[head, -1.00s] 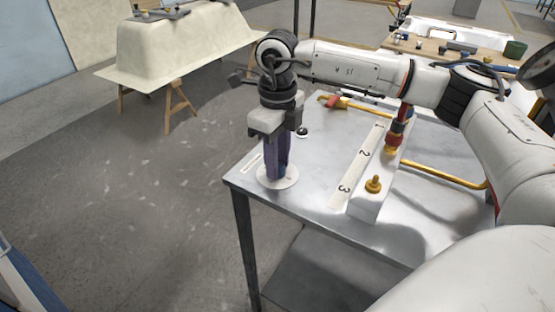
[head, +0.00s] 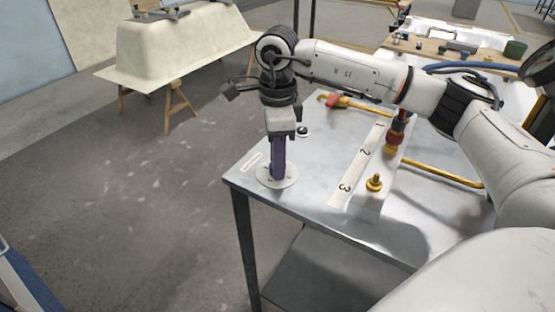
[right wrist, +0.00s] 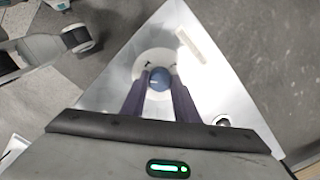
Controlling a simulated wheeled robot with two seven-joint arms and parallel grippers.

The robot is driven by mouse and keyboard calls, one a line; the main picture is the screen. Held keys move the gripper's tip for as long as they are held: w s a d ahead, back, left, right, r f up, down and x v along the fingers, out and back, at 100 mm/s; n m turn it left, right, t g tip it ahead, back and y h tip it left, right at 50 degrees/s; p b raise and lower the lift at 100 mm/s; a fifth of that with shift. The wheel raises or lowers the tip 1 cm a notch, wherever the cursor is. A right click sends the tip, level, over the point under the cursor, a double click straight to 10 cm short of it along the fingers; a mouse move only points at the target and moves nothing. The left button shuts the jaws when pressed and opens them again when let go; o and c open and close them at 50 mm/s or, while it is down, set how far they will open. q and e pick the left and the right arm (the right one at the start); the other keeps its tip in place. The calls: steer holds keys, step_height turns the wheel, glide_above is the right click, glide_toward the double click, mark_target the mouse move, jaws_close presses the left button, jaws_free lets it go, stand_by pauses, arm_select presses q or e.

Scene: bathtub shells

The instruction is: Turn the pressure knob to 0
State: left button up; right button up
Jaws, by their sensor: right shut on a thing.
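The pressure knob (right wrist: 159,78) is a round blue knob with a small white mark on top, in the middle of a white dial disc (right wrist: 150,60). In the head view the disc (head: 290,180) lies at the near left corner of the metal table. My right gripper (head: 278,174) points straight down over it, and its fingers hide the knob there. In the right wrist view the purple fingers of my right gripper (right wrist: 159,86) are closed on both sides of the knob. The numbers on the dial are too small to read. My left gripper is not in view.
A small black round fitting (head: 302,131) sits behind the dial. A cream tub shell (head: 185,45) on trestles stands at the back left.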

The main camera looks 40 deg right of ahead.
steer(key=n, duration=0.5)
steer(key=shift+n+b, duration=0.3)
steer(key=shift+r+n, duration=0.1)
steer(key=shift+n, duration=2.2)
steer(key=o, duration=1.1)
steer(key=shift+c, duration=0.2)
step_height(320, 180, up, 10)
steer(key=shift+r, duration=0.15)
